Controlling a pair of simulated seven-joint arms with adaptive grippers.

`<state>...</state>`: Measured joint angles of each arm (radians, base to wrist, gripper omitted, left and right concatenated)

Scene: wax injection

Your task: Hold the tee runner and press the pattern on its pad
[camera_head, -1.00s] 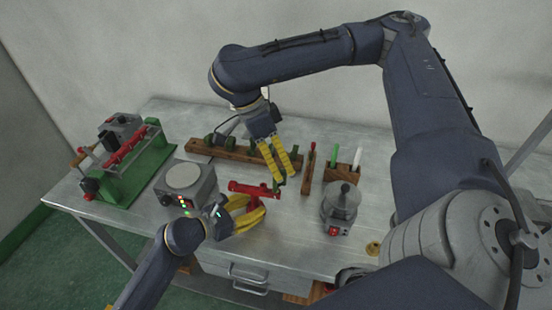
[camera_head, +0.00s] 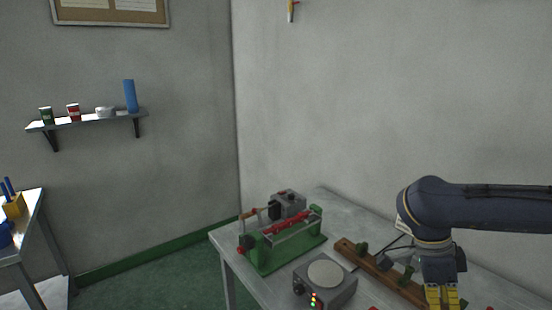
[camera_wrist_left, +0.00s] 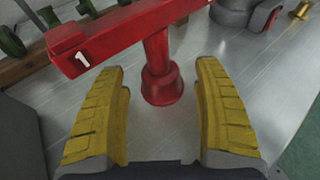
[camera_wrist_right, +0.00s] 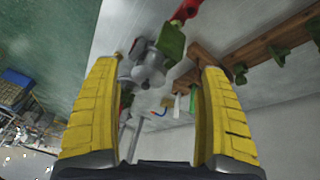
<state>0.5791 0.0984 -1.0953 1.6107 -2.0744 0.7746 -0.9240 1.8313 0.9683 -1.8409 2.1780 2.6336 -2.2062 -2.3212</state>
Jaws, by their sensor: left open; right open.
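The red tee runner (camera_wrist_left: 160,45) stands upright on the metal table in the left wrist view, a white "1" on its bar and a round foot below. My left gripper (camera_wrist_left: 155,75) is open, its yellow fingers either side of the stem's foot, apart from it. In the right wrist view a green block (camera_wrist_right: 170,42) shows beyond the open, empty fingers of my right gripper (camera_wrist_right: 163,65), near a red part (camera_wrist_right: 186,10). I cannot tell whether the two touch. In the head view my right gripper (camera_head: 442,296) is at the bottom right; the left is out of frame.
A wooden rack (camera_head: 385,272) with green pieces lies behind a grey device (camera_head: 325,283) with a round top and lights. A green-framed machine (camera_head: 282,240) stands at the table's left corner. A wall shelf (camera_head: 88,121) and another bench (camera_head: 25,225) are at the left.

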